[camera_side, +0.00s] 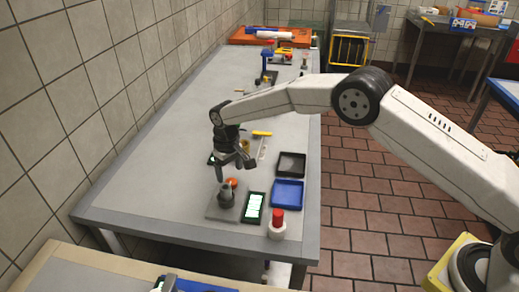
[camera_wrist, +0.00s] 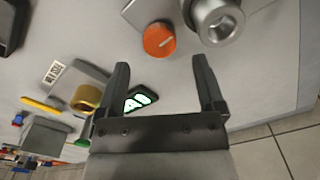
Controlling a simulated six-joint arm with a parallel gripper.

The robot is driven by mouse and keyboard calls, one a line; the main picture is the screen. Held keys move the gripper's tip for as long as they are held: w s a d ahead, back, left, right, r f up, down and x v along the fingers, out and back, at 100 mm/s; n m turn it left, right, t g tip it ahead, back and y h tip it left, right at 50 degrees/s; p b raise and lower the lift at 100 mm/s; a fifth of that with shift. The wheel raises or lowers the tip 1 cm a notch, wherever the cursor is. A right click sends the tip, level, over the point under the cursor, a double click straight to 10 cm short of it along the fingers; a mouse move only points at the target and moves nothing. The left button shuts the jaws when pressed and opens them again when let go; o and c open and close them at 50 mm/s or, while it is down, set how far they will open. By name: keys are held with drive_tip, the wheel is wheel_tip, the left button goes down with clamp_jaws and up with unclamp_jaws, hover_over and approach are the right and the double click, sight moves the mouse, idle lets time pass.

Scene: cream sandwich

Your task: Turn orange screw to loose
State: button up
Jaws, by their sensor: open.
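The orange screw (camera_wrist: 159,39) is a round orange knob with a pale slot line across its face, in the upper middle of the wrist view. It is fixed to a grey base beside a grey metal cylinder (camera_wrist: 216,20). In the side view the orange screw (camera_side: 232,182) shows small, just behind the dark cylinder. My gripper (camera_wrist: 163,75) is open and empty, with its two fingers spread below the screw in the wrist view. In the side view my gripper (camera_side: 235,168) hangs just above the screw and cylinder, apart from them.
A dark device with a lit screen (camera_side: 254,207) lies to the right of the fixture. A blue tray (camera_side: 287,194), a black tray (camera_side: 291,165) and a white container with a red top (camera_side: 277,224) stand further right. The wall borders the table on the left.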

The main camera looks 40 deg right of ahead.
sight(231, 181)
drive_tip(key=shift+r, duration=2.15)
drive_tip(key=shift+s+d+r, duration=0.25)
drive_tip(key=shift+d, duration=0.2)
drive_tip(key=s+d+r+t, duration=0.1)
drive_tip(key=s+d, duration=0.4)
drive_tip(key=s, duration=0.5)
drive_tip(key=s+d+r+m, duration=0.1)
drive_tip(key=s+d+r, duration=0.1)
drive_tip(key=s+d, duration=0.4)
drive_tip(key=s+d+r+m+t, duration=0.1)
drive_tip(key=s+d, duration=0.4)
drive_tip(key=s, duration=0.9)
drive_tip(key=shift+d+r+t, duration=0.15)
drive_tip(key=shift+r+t, duration=0.05)
drive_tip(key=shift+t, duration=0.1)
